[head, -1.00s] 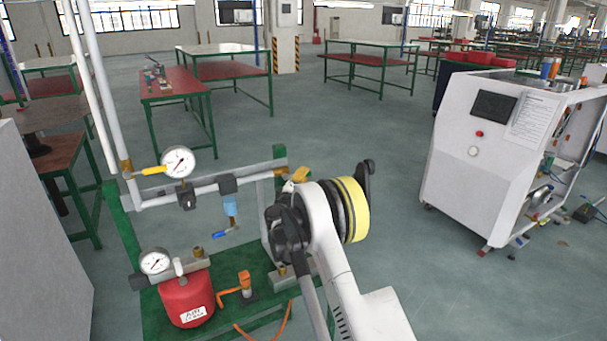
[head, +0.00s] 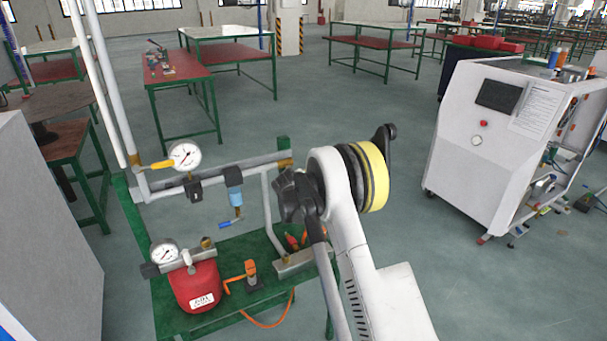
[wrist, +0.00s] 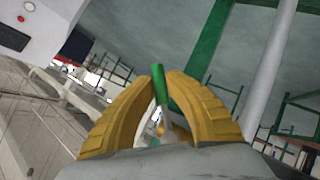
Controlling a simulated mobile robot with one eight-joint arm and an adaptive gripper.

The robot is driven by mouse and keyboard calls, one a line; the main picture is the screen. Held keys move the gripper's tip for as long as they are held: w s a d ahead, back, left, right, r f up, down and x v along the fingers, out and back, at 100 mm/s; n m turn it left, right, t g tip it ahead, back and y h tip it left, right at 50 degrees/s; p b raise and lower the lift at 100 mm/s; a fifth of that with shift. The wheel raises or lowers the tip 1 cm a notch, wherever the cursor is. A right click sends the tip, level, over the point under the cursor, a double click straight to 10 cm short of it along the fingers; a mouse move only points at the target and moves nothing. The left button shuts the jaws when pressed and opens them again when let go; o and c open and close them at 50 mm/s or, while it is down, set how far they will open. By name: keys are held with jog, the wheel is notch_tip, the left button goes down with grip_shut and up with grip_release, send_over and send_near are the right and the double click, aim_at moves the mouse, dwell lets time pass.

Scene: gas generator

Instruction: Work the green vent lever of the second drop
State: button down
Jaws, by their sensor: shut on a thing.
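In the wrist view my gripper (wrist: 163,76) has its two yellow fingers closed around a green lever (wrist: 157,82). The lever's green end stands up between the fingertips, and its lower part is partly hidden. In the head view my arm covers the gripper and the green lever. The pipe rig (head: 235,174) runs behind my arm there. Its first drop carries a blue filter body (head: 234,198) with a blue-handled lever (head: 231,222) below it.
The rig's green stand holds a red tank (head: 196,287), a lower gauge (head: 164,253) and an orange fitting (head: 250,272). An upper gauge (head: 185,156) and yellow lever (head: 162,165) sit on the pipe. A white machine (head: 480,140) stands right, with clear floor between.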

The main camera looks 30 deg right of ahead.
jog(key=shift+a+f+m+g+y+p, duration=0.25)
jog(key=shift+a+m+y, duration=0.35)
jog(key=shift+y, duration=0.3)
jog(key=shift+a+f+m+g+y+p, duration=0.15)
jog(key=shift+a+m+y+p, duration=0.25)
jog(key=shift+a+y, duration=0.4)
jog(key=shift+a+f+m+g+y+p, duration=0.1)
jog(key=shift+a+f+m+y+p, duration=0.15)
jog(key=shift+a+m+y, duration=0.55)
jog(key=shift+d+y, duration=0.2)
jog(key=shift+y, duration=0.1)
jog(key=c, duration=1.4)
grip_release()
jog(key=v, duration=1.2)
jog(key=shift+s+a, duration=0.1)
